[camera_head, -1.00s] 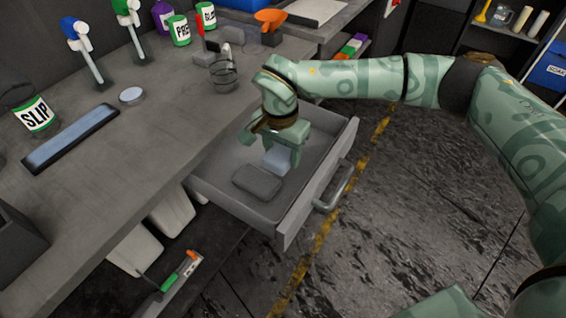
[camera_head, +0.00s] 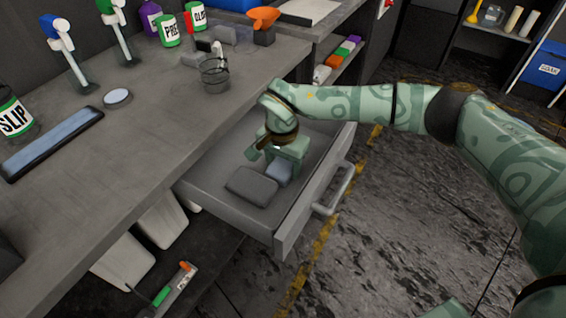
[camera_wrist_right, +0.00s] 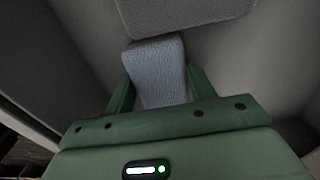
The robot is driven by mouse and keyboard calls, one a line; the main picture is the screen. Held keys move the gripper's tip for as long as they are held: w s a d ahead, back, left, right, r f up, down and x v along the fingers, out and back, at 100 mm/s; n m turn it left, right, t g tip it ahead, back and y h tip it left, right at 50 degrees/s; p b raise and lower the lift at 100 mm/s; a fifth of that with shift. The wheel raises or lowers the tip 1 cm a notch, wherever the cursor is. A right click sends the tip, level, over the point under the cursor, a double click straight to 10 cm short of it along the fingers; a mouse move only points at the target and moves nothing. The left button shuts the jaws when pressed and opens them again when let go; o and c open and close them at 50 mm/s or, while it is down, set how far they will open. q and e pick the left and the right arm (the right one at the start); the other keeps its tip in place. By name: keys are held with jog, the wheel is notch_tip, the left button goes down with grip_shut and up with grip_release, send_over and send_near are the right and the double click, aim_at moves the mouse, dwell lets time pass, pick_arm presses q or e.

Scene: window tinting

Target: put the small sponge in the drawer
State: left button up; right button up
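The small sponge (camera_head: 280,172) is a pale blue-grey block inside the open drawer (camera_head: 291,232). My right gripper (camera_head: 283,160) reaches down into the drawer from above. In the right wrist view, the small sponge (camera_wrist_right: 158,72) sits between the two green fingers, which lie close along its sides. The gripper looks shut on it. The sponge is low in the drawer, right beside a larger dark grey block (camera_head: 251,186); I cannot tell whether it touches the floor. The dark block also shows at the top of the wrist view (camera_wrist_right: 185,14). My left gripper is out of view.
The grey worktop (camera_head: 130,145) runs along the left of the drawer. On it stand a wire cup (camera_head: 215,75), labelled cans (camera_head: 168,30), spray bottles and a long blue-topped bar (camera_head: 55,143). The drawer handle (camera_head: 335,190) sticks out over the open floor.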

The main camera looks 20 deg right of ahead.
aim_at(282, 165)
jog(key=o, duration=0.3)
jog(key=shift+o, duration=0.2)
pick_arm(q)
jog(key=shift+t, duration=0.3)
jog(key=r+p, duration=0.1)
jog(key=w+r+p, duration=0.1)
jog(key=p, duration=0.1)
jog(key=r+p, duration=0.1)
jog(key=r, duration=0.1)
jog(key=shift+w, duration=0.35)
pick_arm(e)
notch_tip(282, 165, up, 12)
jog(key=shift+s+a+r, duration=0.15)
jog(key=shift+a, duration=0.05)
